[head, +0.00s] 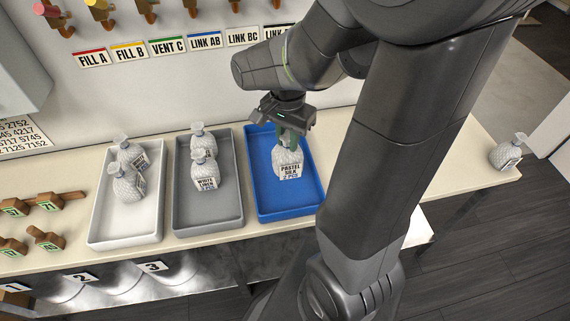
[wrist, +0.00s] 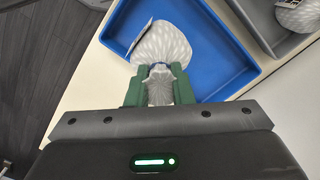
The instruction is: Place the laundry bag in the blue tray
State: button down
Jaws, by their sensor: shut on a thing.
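The laundry bag (head: 288,162) is a white mesh bag with a label that reads PASTEL SILK. It is over the blue tray (head: 262,196); whether it touches the tray floor is hard to tell. My gripper (head: 289,138) is above it, pointing down, shut on the gathered neck of the bag. In the wrist view the green fingers (wrist: 160,90) pinch the neck, and the bag's round body (wrist: 166,43) hangs beyond them, inside the outline of the blue tray (wrist: 222,62).
A grey tray (head: 208,222) with two bags, one labelled WHITE LINEN, and a white tray (head: 125,236) with bags stand to the left. Another bag (head: 507,153) sits at the counter's right end. Wooden tagged pieces (head: 45,238) lie at the left.

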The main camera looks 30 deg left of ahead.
aim_at(287, 152)
jog(key=shift+s+f+b, duration=0.35)
jog(key=shift+f, duration=0.4)
notch_tip(287, 152, down, 2)
jog(key=shift+w+b, duration=0.15)
jog(key=shift+b, duration=0.45)
jog(key=shift+f+b, duration=0.55)
jog(key=shift+f, duration=0.3)
jog(key=shift+a+f, duration=0.1)
jog(key=shift+f, duration=0.25)
jog(key=w+a+f+p, duration=0.3)
jog(key=w+a+p, duration=0.1)
jog(key=w+a, duration=0.7)
jog(key=shift+w+a+f, duration=0.25)
jog(key=shift+w, duration=1.1)
